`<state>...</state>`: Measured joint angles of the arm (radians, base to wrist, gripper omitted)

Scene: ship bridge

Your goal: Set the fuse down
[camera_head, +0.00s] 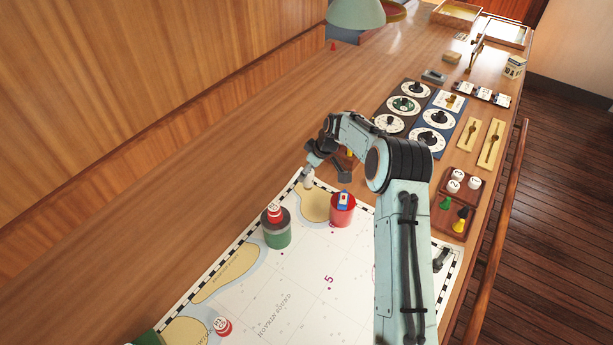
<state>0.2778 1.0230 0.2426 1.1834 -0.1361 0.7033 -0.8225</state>
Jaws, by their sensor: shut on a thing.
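My gripper (309,171) is above the far corner of the sea chart (290,295). It is shut on a small whitish cylinder, which seems to be the fuse (308,181). The fuse points downward from the jaws, near the chart's checkered border. I cannot tell whether its lower end touches the surface. My own arm hides part of the chart's right side.
A green tin (277,237) with a red-and-white piece on top and a red cup (342,213) stand close by. A red-and-white piece (222,326) lies nearer. Dial panels (407,105) and a brown tray (447,218) are to the right. The bench left of the chart is clear.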

